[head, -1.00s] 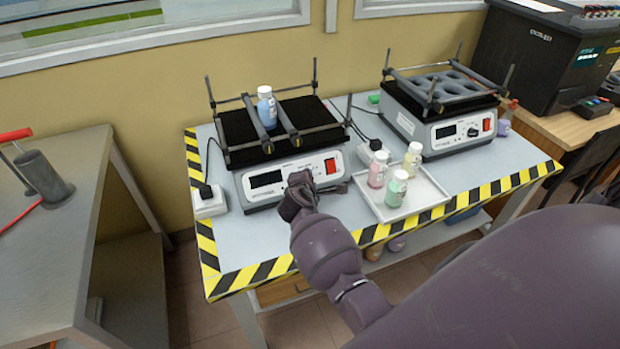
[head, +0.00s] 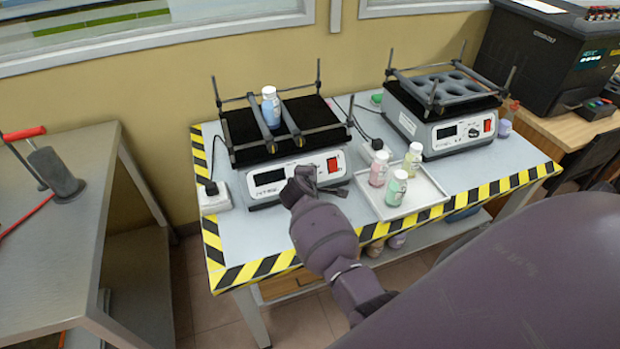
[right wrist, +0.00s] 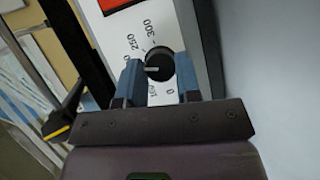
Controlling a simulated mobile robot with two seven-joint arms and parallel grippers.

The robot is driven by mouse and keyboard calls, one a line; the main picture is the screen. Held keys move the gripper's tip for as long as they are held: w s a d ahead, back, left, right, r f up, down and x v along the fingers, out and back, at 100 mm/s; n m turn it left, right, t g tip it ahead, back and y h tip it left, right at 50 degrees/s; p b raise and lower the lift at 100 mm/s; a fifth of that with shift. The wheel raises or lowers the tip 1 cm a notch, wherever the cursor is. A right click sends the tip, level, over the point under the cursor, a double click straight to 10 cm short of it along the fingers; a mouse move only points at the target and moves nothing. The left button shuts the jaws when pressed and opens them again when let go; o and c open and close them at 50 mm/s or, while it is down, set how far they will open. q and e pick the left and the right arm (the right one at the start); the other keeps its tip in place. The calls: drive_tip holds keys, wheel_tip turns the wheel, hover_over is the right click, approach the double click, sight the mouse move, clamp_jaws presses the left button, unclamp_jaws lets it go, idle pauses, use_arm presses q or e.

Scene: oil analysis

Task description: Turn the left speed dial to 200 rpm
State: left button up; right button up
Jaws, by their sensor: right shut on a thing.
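The left shaker (head: 270,178) stands on the table with a dark display and a red switch on its front. Its left speed dial (right wrist: 160,62) is a black knob with a white pointer. In the right wrist view the pointer aims left, toward the left finger; marks 250 and 300 show above, and 0 at lower right. The 200 mark is not visible, seemingly behind that finger. My right gripper (right wrist: 160,75) is shut on the dial, one finger on each side. In the head view my right gripper (head: 306,182) hides the dial. My left gripper is out of view.
A white tray (head: 432,194) with several small bottles sits right of my gripper. A second shaker (head: 440,115) stands behind it. A grey bench (head: 75,230) is at left.

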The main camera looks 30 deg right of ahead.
drive_tip(key=shift+f, duration=0.1)
drive_tip(key=o, duration=0.9)
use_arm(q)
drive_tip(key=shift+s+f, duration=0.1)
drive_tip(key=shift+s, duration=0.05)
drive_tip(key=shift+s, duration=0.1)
use_arm(e)
drive_tip(key=shift+s, duration=0.1)
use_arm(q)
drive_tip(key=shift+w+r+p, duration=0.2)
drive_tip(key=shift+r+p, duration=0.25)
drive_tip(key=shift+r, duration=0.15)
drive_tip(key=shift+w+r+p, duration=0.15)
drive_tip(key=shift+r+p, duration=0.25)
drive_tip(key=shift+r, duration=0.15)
use_arm(e)
drive_tip(key=v, duration=1)
drive_tip(key=shift+s+a+r, duration=0.15)
drive_tip(key=shift+a+r, duration=0.1)
drive_tip(key=shift+r, duration=0.05)
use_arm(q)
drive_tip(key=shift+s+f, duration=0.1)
